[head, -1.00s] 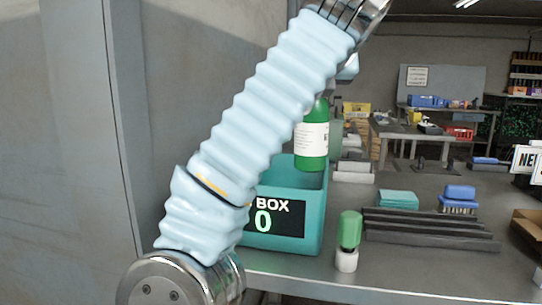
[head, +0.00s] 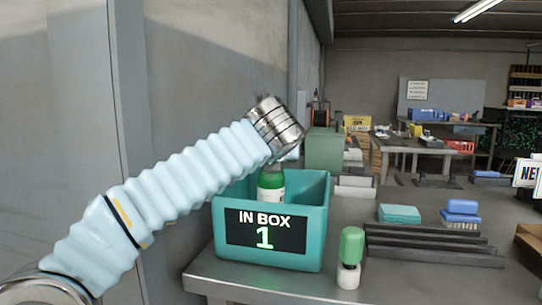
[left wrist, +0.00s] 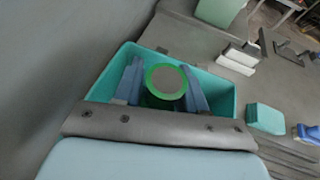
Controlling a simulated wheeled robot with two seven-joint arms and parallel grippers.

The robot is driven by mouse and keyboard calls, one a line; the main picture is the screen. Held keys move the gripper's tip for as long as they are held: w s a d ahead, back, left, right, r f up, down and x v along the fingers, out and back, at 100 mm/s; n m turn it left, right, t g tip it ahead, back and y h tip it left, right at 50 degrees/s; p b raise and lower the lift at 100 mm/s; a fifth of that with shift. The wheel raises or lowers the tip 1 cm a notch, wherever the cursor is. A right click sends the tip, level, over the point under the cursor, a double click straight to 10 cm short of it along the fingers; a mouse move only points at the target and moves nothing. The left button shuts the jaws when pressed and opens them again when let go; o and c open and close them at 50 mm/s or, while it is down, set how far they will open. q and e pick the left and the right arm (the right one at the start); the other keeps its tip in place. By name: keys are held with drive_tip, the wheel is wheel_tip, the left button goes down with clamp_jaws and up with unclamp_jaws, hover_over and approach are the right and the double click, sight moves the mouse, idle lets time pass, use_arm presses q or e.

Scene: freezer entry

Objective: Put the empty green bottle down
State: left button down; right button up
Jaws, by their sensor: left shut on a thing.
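The green bottle (head: 271,184) with a white label is inside the teal box (head: 318,245), whose front sign reads "IN BOX 1". Only the upper part of the bottle shows above the front wall. In the left wrist view the round green top of the bottle (left wrist: 166,82) sits between the two blue fingers of my left gripper (left wrist: 165,88). The left gripper is shut on the bottle, inside the box's rim (left wrist: 222,82). The bottle's base is hidden, so I cannot tell whether it touches the box floor. My right gripper is not in view.
A small green-capped white bottle (head: 351,247) stands right of the box near the table's front edge. Dark bars (head: 430,245), teal pads (head: 400,213) and a blue brush (head: 461,212) lie further right. A grey wall stands close on the left.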

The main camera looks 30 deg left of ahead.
use_arm(q)
drive_tip(key=shift+f, duration=0.1)
drive_tip(key=shift+f+b, duration=0.55)
drive_tip(key=shift+f, duration=0.05)
drive_tip(key=c, duration=0.6)
unclamp_jaws()
drive_tip(key=shift+r, duration=0.3)
drive_tip(key=v, duration=1.2)
drive_tip(key=shift+r+p, duration=0.3)
drive_tip(key=shift+p, duration=0.1)
